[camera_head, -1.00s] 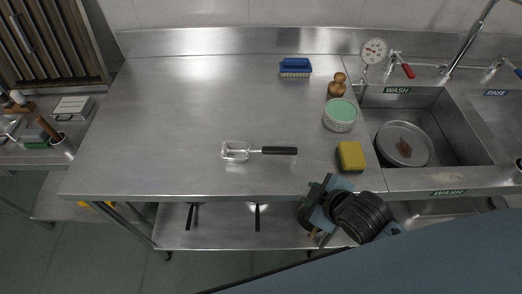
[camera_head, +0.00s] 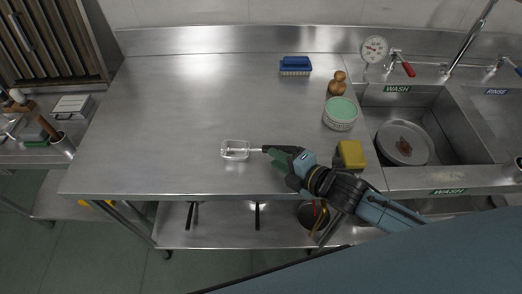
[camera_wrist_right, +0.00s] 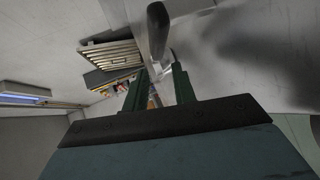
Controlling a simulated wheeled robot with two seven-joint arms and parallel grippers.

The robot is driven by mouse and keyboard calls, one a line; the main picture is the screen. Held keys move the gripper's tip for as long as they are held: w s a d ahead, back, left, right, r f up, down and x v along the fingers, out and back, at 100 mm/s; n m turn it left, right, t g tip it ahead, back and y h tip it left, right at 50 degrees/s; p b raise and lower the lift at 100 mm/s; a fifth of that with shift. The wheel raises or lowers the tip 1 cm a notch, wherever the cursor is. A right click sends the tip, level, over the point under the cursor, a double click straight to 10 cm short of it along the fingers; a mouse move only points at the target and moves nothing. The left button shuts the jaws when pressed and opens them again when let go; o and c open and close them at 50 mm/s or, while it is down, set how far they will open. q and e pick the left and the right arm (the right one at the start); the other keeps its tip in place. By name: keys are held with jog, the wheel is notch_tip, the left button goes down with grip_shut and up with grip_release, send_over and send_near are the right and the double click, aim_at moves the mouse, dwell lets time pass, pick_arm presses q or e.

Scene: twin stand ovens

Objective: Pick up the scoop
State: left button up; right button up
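The scoop lies on the steel table, with its clear rectangular pan (camera_head: 235,150) to the left and its black handle (camera_head: 266,149) to the right. My right gripper (camera_head: 281,158) is at the handle, coming from the lower right, and covers part of it. In the right wrist view the two green fingers (camera_wrist_right: 160,76) stand apart, and the dark handle (camera_wrist_right: 157,30) shows around the gap at their tips. I cannot tell whether they touch it. My left gripper is not in view.
A yellow sponge (camera_head: 351,154) sits close beside my right wrist. A green-topped tub (camera_head: 341,113), a wooden-knobbed item (camera_head: 337,84) and a blue brush (camera_head: 296,66) stand farther back. A sink (camera_head: 449,119) with a round pan (camera_head: 404,143) is at right. The table's left is clear.

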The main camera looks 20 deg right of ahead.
aim_at(263, 152)
jog(key=x, duration=0.7)
jog(key=shift+w+a, duration=0.2)
jog(key=shift+w, duration=0.2)
grip_shut()
